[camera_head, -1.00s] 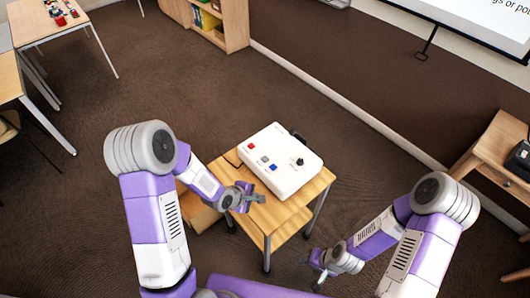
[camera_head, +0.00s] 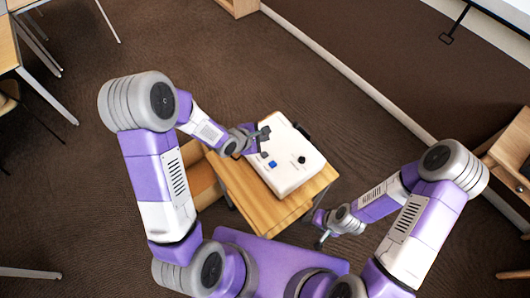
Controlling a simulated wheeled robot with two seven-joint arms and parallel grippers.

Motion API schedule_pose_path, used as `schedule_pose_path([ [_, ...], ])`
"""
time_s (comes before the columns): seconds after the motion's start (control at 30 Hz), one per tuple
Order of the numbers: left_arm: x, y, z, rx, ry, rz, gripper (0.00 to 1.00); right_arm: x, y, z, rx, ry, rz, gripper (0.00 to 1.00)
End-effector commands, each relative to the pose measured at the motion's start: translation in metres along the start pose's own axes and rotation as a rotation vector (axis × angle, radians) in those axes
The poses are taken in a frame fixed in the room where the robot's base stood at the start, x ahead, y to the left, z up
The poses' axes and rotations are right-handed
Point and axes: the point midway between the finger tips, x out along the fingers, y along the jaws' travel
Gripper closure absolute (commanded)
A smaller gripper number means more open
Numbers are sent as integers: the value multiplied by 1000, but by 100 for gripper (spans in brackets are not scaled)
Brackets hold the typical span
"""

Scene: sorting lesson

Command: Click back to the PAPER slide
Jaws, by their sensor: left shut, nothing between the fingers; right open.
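A white control box (camera_head: 289,178) sits on the small wooden table (camera_head: 246,199). On its top I see a blue button (camera_head: 272,164), a grey button (camera_head: 264,155) and a black knob (camera_head: 301,160). My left gripper (camera_head: 264,133) is shut and empty, over the far left part of the box top. It hides the spot of the red button; I cannot tell whether it touches. My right gripper (camera_head: 321,242) is open and empty, low beside the table's front right corner. Only the lower edge of the projection screen (camera_head: 508,12) shows, with no readable slide text.
A wooden desk (camera_head: 513,150) stands at the right edge. Other tables (camera_head: 10,75) are at the upper left, and a wooden shelf (camera_head: 238,6) is cut off at the top.

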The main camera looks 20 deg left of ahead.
Motion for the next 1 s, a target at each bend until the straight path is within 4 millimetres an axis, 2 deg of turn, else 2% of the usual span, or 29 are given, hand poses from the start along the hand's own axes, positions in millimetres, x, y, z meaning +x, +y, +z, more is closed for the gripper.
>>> schedule_pose_path([
  [0.27, 16, -12, -12, 1, 0, 0, 100, 21, 8, 0, 0, -1, 0, 45],
  [0.6, 48, -36, -36, 1, 1, -1, 100, 62, 23, -2, 0, -1, 0, 45],
  [0.8, 60, -44, -44, -1, 1, 0, 100, 73, 27, -3, 0, -1, 0, 45],
  [1.0, 60, -44, -44, 0, 0, 0, 100, 73, 27, -3, 0, -1, 0, 45],
])
